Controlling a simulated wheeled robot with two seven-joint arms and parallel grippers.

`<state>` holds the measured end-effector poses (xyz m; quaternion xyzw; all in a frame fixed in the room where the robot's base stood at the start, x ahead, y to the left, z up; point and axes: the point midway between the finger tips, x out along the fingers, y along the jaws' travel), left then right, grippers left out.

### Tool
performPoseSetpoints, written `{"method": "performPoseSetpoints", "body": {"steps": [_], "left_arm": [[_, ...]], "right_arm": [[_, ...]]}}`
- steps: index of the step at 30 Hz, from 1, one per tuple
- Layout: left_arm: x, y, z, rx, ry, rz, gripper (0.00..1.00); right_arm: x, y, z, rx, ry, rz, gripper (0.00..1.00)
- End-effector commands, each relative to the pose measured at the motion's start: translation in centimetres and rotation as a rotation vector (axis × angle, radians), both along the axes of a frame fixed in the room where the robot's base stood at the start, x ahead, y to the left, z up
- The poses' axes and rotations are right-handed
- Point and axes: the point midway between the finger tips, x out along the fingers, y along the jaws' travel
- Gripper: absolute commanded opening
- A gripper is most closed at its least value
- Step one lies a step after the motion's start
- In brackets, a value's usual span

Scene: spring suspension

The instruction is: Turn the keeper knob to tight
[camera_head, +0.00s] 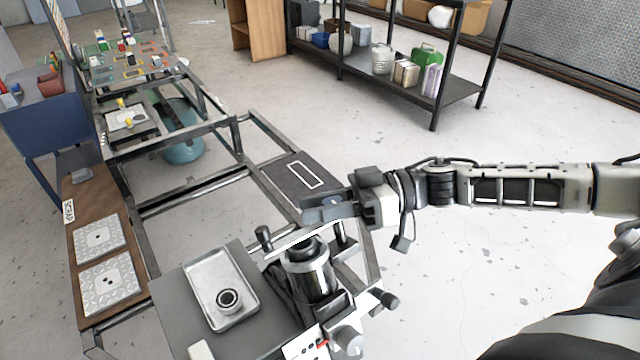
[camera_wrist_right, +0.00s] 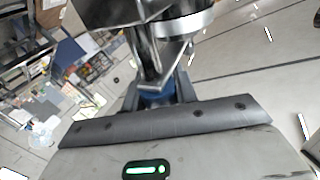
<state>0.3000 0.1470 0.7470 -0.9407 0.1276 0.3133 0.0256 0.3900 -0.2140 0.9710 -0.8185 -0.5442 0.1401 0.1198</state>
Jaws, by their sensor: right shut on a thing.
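A grey round knob (camera_head: 348,341) sits at the front of the black and silver spring fixture (camera_head: 310,275), beside a white label plate (camera_head: 304,346) with a red mark. Any finer marking on it is too small to read. My right gripper (camera_head: 322,209) is above and behind the fixture, well apart from this knob. It is shut at the far end of a pale bar (camera_head: 298,240) that crosses over the fixture's top; the fingers hide the exact grip. In the right wrist view, dark metal parts and a silver ring (camera_wrist_right: 182,25) are close to the fingers. My left gripper is out of view.
A silver tray (camera_head: 246,318) with a dark ring part (camera_head: 229,299) lies left of the fixture. A black knob (camera_head: 385,300) sticks out at right, and a black-capped post (camera_head: 264,238) stands at left. A dark mat (camera_head: 283,181) with a white outline lies behind.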

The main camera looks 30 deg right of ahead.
Motion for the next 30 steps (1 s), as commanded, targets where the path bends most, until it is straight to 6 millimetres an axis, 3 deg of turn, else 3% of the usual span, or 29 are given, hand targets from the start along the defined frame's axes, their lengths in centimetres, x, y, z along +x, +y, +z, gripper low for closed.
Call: {"method": "performPoseSetpoints", "body": {"steps": [1, 7, 30], "left_arm": [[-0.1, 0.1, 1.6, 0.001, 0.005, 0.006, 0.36], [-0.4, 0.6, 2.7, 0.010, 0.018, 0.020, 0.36], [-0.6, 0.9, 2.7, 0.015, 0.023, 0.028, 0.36]], "right_arm": [[-0.1, 0.0, 0.9, -0.017, 0.008, -0.040, 0.06], [0.1, -0.1, 0.4, -0.088, 0.004, -0.216, 0.06], [1.1, -1.3, -0.3, -0.361, -0.025, -0.894, 0.06]]}}
